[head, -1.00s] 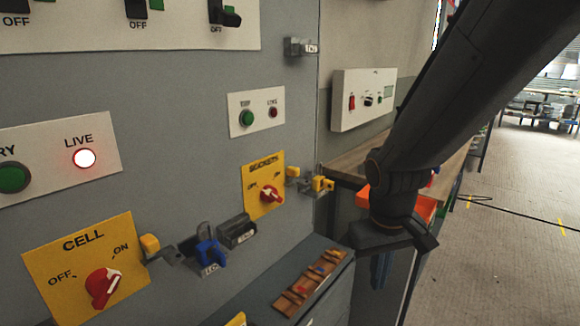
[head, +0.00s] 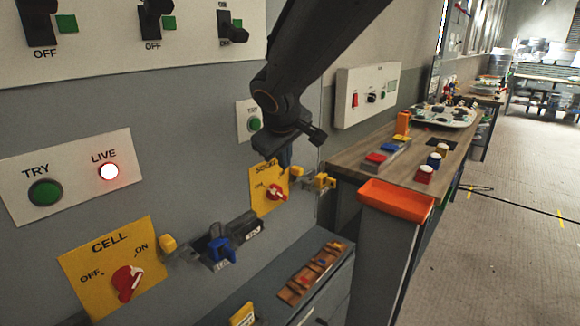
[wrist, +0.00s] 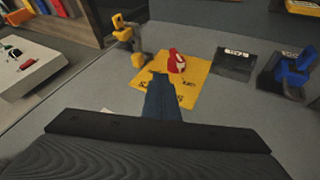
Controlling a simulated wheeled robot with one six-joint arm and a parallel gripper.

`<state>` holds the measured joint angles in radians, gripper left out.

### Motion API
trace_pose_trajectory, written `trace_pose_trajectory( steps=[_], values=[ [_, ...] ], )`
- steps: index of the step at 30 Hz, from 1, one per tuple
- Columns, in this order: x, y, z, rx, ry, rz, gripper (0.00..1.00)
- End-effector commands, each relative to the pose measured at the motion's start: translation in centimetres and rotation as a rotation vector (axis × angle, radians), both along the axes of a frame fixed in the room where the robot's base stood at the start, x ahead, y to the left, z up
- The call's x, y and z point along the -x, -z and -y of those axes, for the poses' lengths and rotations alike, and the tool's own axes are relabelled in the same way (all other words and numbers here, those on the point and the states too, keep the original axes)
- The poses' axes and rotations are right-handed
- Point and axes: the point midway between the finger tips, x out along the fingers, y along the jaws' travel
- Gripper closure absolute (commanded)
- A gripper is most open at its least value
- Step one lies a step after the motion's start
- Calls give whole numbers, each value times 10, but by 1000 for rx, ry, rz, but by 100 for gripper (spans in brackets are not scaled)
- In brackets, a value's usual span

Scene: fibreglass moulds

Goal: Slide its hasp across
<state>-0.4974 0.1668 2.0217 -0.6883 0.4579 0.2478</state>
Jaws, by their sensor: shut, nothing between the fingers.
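My gripper (head: 285,158) is shut and empty, in front of the yellow SOCKETS plate (head: 263,203) on the grey cabinet. Its dark fingers (wrist: 158,92) overlap that plate in the wrist view. The plate has a red rotary switch (head: 277,193). Beside the plate is a hasp with a yellow knob (head: 296,170), and a yellow padlock (head: 325,181) to its right. The knob also shows in the wrist view (wrist: 137,60). The CELL plate (head: 95,268) has a red switch (head: 126,281), a hasp with a yellow knob (head: 168,242) and a blue padlock (head: 222,246) beside it. I cannot tell whether the fingers touch anything.
A TRY/LIVE panel (head: 70,172) has its LIVE lamp lit. A white control box (head: 365,94) hangs behind. The wooden bench (head: 400,172) at right carries blocks, with an orange tray (head: 396,200) at its front. A wooden rack (head: 314,272) lies below the plates.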

Motion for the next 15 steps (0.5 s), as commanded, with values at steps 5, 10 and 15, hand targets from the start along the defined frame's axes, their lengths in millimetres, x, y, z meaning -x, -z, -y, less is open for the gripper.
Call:
trace_pose_trajectory(
  steps=[5, 10, 15],
  values=[
    [-13, 19, 0, 2, 0, -4, 100],
    [-31, 44, 0, 2, 1, -5, 100],
    [-50, 68, 0, 1, 2, -4, 100]
  ],
)
